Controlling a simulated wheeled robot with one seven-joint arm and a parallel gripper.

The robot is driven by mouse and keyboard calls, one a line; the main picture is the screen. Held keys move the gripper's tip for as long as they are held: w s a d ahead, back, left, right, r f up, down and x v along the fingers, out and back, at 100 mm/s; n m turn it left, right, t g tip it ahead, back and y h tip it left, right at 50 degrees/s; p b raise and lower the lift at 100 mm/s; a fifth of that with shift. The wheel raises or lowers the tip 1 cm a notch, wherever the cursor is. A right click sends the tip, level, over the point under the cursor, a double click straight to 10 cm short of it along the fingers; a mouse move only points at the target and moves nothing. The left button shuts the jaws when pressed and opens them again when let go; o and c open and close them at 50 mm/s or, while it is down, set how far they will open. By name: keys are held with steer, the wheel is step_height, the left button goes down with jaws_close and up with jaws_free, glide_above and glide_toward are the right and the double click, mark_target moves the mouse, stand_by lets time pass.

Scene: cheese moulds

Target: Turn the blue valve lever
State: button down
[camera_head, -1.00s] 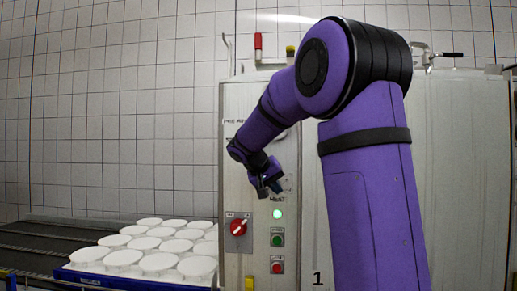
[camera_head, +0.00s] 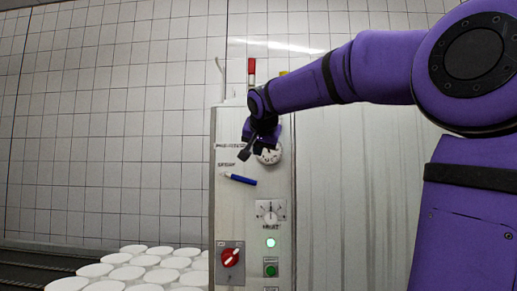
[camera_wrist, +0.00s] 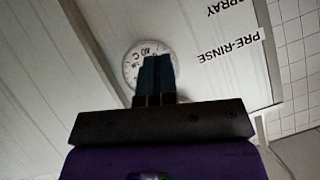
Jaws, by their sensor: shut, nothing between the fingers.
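The blue valve lever (camera_head: 241,180) sits on the front of the pale control panel, just below a small label that seems to read "SPRAY". It lies nearly level, sloping slightly down to the right, with a pale pivot at its left end. My gripper (camera_head: 244,154) is just above the lever in the head view, pointing down and left, apart from it in the picture. In the wrist view my gripper's dark fingers (camera_wrist: 158,62) are together and empty, in front of a round dial (camera_wrist: 150,48). The lever does not show in the wrist view.
White moulds (camera_head: 130,272) stand low at the left.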

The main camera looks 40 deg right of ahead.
mark_target(241, 179)
steer(key=shift+w+d+f, duration=0.55)
steer(key=shift+w+f, duration=0.35)
steer(key=shift+f, duration=0.3)
steer(key=shift+w+d+f, duration=0.5)
steer(key=shift+w+f, duration=0.45)
steer(key=shift+f, duration=0.25)
steer(key=shift+w+d+f, duration=0.55)
steer(key=shift+w+f, duration=0.35)
steer(key=shift+f, duration=0.3)
steer(key=shift+f+m+t+y, duration=0.3)
steer(key=shift+f+m+y, duration=0.1)
steer(key=shift+f, duration=0.25)
steer(key=shift+r, duration=0.1)
